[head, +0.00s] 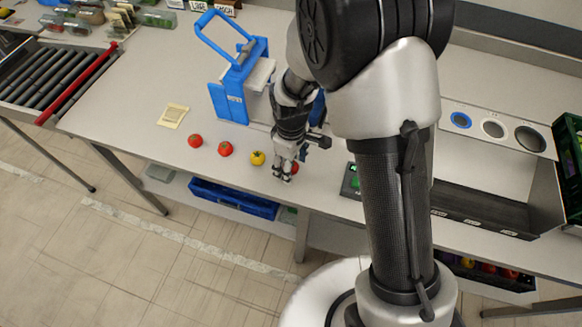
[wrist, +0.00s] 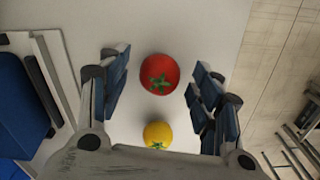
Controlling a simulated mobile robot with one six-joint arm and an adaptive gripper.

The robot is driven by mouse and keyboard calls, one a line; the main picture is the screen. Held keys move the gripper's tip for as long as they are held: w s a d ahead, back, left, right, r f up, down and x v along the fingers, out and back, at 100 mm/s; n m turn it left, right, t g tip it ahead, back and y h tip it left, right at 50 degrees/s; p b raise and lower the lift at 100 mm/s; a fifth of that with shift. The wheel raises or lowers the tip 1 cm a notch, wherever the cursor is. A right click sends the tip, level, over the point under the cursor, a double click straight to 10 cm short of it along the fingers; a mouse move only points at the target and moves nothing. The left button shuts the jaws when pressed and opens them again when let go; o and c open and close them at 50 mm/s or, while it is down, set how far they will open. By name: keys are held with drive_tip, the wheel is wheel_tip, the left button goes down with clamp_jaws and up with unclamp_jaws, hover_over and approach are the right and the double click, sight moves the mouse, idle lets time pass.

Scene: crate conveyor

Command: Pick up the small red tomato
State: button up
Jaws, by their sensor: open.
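My gripper (head: 283,172) is open, over the front part of the table. In the wrist view, a round red tomato (wrist: 159,74) with a green stem lies in the gap between the two fingers (wrist: 160,84), with room on both sides. In the head view this red tomato (head: 294,168) shows only in part behind my gripper. Two more red tomatoes (head: 195,141) (head: 225,149) sit farther left in the row. They look about alike in size, so I cannot tell which is smallest.
A yellow tomato (head: 257,158) sits close to the left of my gripper, and in the wrist view (wrist: 157,134) below the red one. A blue machine (head: 232,95) stands behind. The table's front edge is near. A pale square card (head: 173,115) lies left.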

drive_tip(key=shift+c, duration=0.6)
drive_tip(key=c, duration=1)
drive_tip(key=shift+r, duration=0.15)
